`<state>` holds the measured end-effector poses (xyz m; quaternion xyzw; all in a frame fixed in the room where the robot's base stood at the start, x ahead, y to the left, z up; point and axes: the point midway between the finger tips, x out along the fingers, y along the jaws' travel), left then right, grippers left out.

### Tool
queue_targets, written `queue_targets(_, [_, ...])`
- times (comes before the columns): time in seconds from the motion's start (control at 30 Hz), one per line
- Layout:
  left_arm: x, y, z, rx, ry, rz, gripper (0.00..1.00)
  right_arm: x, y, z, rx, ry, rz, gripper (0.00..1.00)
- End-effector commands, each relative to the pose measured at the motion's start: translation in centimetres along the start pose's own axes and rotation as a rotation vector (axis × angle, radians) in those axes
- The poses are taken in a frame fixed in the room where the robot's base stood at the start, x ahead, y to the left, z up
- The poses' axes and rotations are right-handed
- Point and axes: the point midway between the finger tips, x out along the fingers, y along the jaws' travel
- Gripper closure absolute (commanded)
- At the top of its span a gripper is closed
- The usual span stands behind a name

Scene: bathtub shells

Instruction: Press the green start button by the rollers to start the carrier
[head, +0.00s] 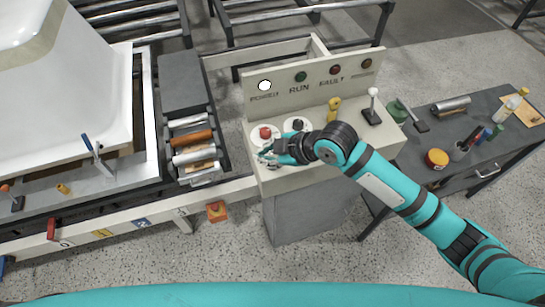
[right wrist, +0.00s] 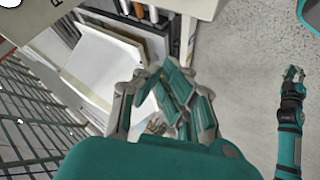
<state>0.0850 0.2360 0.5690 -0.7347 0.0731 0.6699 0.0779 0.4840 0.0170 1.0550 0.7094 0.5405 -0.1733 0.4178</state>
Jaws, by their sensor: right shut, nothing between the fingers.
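A control console (head: 262,101) stands in the middle of the head view. Its deck carries a red button (head: 265,132) and a black knob (head: 298,123), both on pale discs. I see no green start button; my right gripper covers part of the deck. My right gripper (head: 266,154) is shut and empty, low over the deck's front left, just in front of the red button; contact cannot be told. Its closed fingers show in the right wrist view (right wrist: 158,80). My left gripper (right wrist: 293,73) shows small in that view, its jaw state unclear.
The rollers (head: 193,140) are left of the console, beside a white tub shell (head: 60,90). The upright panel has a lit white lamp (head: 264,85) and a dark green RUN lamp (head: 300,76). A white-knobbed lever (head: 373,95) and a cluttered dark table (head: 475,165) are right.

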Motion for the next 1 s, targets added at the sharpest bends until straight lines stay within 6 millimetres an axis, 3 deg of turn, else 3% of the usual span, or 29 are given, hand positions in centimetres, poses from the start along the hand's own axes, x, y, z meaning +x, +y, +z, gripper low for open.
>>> queue_targets(0.03, [0.1,0.0,0.0,0.000,0.000,0.000,1.00,0.0,1.5,0.3,-0.049,-0.005,0.005,1.00])
queue_targets(0.13, [0.1,0.0,0.0,0.000,0.000,0.000,1.00,0.1,3.3,0.7,-0.121,-0.004,0.005,1.00])
queue_targets(0.3, [0.1,0.0,-0.1,0.000,0.001,0.000,1.00,0.1,4.9,1.2,-0.176,-0.006,0.007,1.00])
queue_targets(0.77, [0.4,0.0,0.0,0.002,0.001,0.000,1.00,0.3,4.8,1.5,-0.177,-0.005,0.007,1.00])
queue_targets(1.0, [2.4,0.1,0.1,0.002,0.002,0.001,1.00,1.9,3.9,2.8,-0.177,-0.005,0.008,1.00])
